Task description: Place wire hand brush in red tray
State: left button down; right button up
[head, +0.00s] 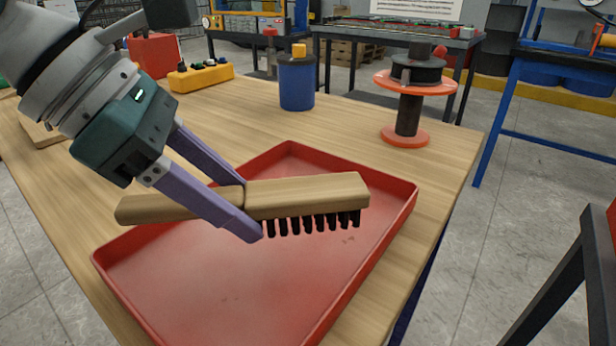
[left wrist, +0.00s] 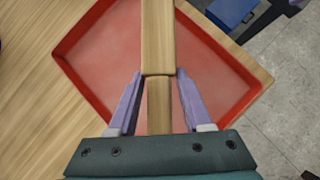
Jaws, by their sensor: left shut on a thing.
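The wire hand brush (head: 308,194) has a wooden body and handle, with dark bristles pointing down. My left gripper (head: 250,218) is shut on the brush where the handle meets the head. The brush is held roughly level above the red tray (head: 402,212), and I cannot tell whether the bristles touch the tray. In the left wrist view the brush (left wrist: 158,40) runs lengthwise between the fingers of the left gripper (left wrist: 158,80), over the red tray (left wrist: 232,66). The tray is otherwise empty. My right gripper is not in view.
The tray lies on a wooden table (head: 436,165). Behind it stand a blue canister (head: 297,84) with a yellow top, an orange-flanged spool (head: 408,122) and a yellow block (head: 201,77) with several knobs. Bare tabletop separates these from the tray.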

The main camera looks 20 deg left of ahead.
aim_at(151, 208)
pick_arm(q)
jog(key=shift+f+b, duration=0.3)
jog(key=shift+f, duration=1.95)
jog(key=shift+f, duration=0.1)
jog(key=shift+c, duration=1.6)
grip_release()
jog(key=shift+r, duration=0.3)
jog(key=v, duration=1.1)
jog(key=shift+s+f+p, duration=0.1)
jog(key=shift+f+p, duration=0.05)
jog(key=shift+p, duration=0.25)
jog(key=shift+s+a+r, duration=0.15)
jog(key=shift+a+r, duration=0.05)
jog(key=shift+r, duration=0.2)
